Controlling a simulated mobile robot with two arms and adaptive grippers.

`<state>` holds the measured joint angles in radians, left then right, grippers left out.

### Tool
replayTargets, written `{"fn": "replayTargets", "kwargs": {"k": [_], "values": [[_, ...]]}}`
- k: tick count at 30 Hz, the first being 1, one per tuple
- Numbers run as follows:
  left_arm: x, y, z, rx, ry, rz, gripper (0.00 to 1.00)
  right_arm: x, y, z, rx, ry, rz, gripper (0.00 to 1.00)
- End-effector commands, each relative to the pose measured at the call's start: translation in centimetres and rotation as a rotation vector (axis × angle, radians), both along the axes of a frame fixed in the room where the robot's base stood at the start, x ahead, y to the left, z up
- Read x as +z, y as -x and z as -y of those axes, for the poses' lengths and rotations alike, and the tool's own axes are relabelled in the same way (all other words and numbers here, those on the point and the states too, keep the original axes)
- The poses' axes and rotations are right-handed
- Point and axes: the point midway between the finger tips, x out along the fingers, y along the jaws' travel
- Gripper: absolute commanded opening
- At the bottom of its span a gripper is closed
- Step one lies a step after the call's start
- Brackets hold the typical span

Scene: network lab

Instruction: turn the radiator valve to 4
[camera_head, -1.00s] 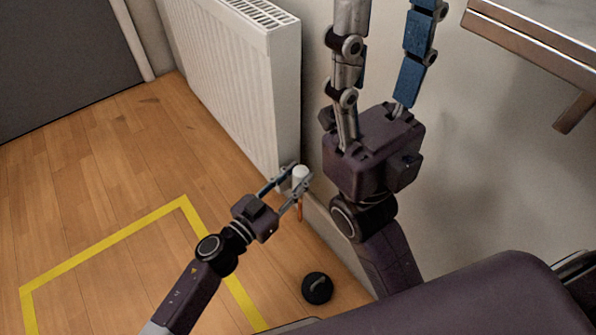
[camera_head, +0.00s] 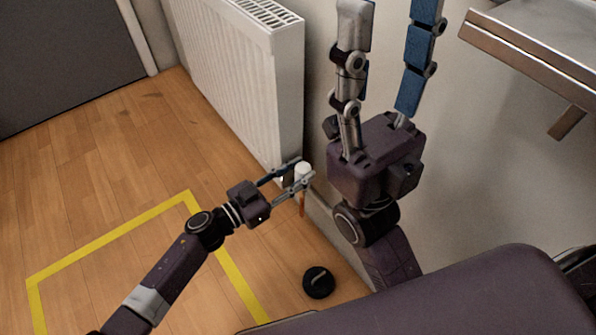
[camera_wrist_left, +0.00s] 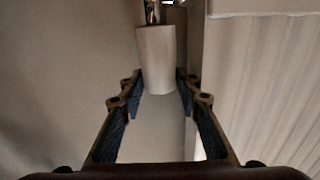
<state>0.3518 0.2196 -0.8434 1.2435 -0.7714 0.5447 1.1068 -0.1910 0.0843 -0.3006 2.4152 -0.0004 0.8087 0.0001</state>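The radiator valve is a white cylindrical knob (camera_head: 303,169) low at the radiator's near end, with a copper-coloured pipe below it. In the left wrist view the knob (camera_wrist_left: 156,62) stands between the fingertips. My left gripper (camera_head: 296,175) is open around it, one finger on each side. The wrist view shows narrow gaps beside the knob (camera_wrist_left: 160,92); contact is not clear. No numbers or pointer on the knob are readable. My right gripper (camera_head: 387,45) is open and empty, close to the head camera, its fingers pointing up the picture.
The white radiator (camera_head: 235,85) runs along the wall behind the valve. A round black object (camera_head: 318,282) lies on the wooden floor near the skirting. Yellow tape (camera_head: 110,238) marks the floor. A metal-edged table (camera_head: 535,60) juts in at upper right.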

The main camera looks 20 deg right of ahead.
Motion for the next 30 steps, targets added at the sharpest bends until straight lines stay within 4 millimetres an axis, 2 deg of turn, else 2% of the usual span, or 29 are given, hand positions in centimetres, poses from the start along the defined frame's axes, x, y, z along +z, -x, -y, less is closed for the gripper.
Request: {"fn": "replayTargets", "kwargs": {"k": [1,3,14,24,30], "values": [[-0.1,0.0,0.0,0.001,-0.001,0.0,0.38,0.0,0.0,0.0,0.0,0.0,0.0,0.46],[0.0,0.0,0.0,0.001,-0.001,-0.001,0.46,0.0,0.0,0.0,0.0,0.0,0.0,0.46],[0.0,-0.1,-0.5,0.007,-0.001,0.0,0.46,-0.1,0.0,0.0,-0.001,0.001,-0.001,0.46],[-0.2,1.9,-5.0,0.003,-0.004,-0.001,0.46,0.0,0.0,0.0,-0.001,0.001,0.0,0.46],[-0.1,2.9,-6.9,-0.002,-0.001,-0.001,0.46,0.0,0.0,0.0,0.0,0.0,0.0,0.46]]}}
